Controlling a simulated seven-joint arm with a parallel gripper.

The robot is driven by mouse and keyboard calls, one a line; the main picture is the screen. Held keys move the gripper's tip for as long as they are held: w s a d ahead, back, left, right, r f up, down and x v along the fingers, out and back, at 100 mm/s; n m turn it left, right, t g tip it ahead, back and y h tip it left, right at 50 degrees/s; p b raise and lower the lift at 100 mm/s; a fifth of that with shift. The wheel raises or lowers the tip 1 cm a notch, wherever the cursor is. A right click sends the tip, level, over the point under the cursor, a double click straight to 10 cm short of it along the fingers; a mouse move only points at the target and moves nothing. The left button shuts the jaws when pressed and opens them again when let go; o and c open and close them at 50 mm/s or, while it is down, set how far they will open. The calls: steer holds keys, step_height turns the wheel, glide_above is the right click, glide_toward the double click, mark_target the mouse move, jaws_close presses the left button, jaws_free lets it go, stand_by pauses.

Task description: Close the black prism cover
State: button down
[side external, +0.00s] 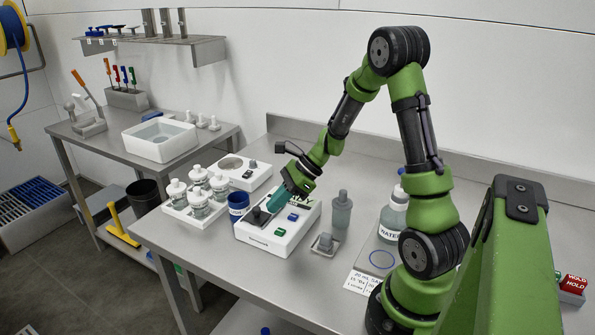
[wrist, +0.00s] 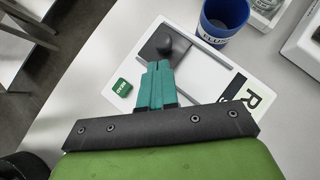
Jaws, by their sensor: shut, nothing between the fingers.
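The white instrument (side external: 262,239) stands on the steel bench, with a dark rounded knob (side external: 258,216) on its top at the left. In the wrist view the knob (wrist: 173,44) is dark and round, just beyond my fingertips. It appears to belong to the black prism cover; the cover's hinge and angle are not clear. My gripper (side external: 272,207) has teal fingers that are shut and empty. It points down over the instrument, close to the knob. In the wrist view my fingertips (wrist: 157,68) are together; I cannot tell whether they touch the knob.
A blue cup (side external: 238,204) stands close behind the instrument's left side. A white rack (side external: 190,214) of bottles is to the left. A green button (wrist: 122,88) lies left of my fingers.

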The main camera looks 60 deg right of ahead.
steer(key=shift+s+d, duration=0.75)
steer(key=shift+d, duration=0.15)
steer(key=v, duration=1)
steer(key=s+a+r+n+h, duration=0.2)
steer(key=a+r+n, duration=0.3)
steer(key=a+n, duration=0.5)
steer(key=s+a+r+n+t+h, duration=0.1)
steer(key=s+a+r+n, duration=0.4)
steer(key=a+n, duration=0.6)
steer(key=shift+a+n+h, duration=0.3)
steer(key=shift+n+h, duration=0.3)
steer(key=shift+n, duration=0.4)
